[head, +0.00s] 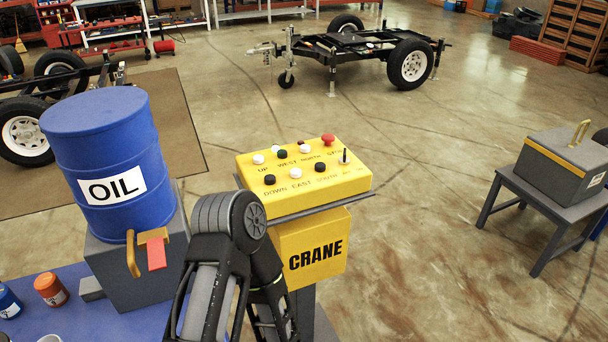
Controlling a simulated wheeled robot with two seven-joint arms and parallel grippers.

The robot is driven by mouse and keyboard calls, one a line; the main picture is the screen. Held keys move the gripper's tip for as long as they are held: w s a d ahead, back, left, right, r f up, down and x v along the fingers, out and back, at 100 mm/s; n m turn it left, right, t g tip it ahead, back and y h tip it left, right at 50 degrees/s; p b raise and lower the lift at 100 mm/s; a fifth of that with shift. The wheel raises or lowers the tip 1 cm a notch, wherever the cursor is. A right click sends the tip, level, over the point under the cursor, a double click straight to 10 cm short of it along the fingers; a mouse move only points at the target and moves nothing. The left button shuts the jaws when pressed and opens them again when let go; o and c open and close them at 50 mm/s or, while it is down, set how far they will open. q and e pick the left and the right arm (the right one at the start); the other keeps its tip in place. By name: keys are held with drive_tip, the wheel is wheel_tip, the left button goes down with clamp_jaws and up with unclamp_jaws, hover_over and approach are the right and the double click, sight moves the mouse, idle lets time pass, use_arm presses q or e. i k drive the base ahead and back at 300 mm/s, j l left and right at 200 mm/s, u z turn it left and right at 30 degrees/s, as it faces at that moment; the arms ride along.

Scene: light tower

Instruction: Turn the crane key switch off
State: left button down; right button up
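The yellow crane control box (318,245) stands on a post in the middle of the head view, with "CRANE" on its front. Its sloped button panel (340,184) carries several black and white buttons, labelled UP, WEST, NORTH, DOWN, EAST and SOUTH. A red mushroom button (328,140) sits at the back right. A small switch with a thin dark upright stem on a light base, apparently the key switch (344,158), is at the panel's right side. Its turned position is too small to tell. One of my arms covers the box's lower left; neither gripper's fingertips show.
A blue oil drum (108,150) stands on a grey block at left, beside a blue surface (75,315) with small cans. A grey case (565,165) sits on a small table at right. A trailer frame (350,50) stands behind. Floor right of the box is clear.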

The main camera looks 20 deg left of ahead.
sight(343, 160)
drive_tip(key=i+l, duration=0.15)
drive_tip(key=l, duration=0.25)
drive_tip(key=i+l, duration=0.1)
drive_tip(key=l, duration=0.3)
drive_tip(key=i+l, duration=0.15)
drive_tip(key=l, duration=0.2)
drive_tip(key=u, duration=2.25)
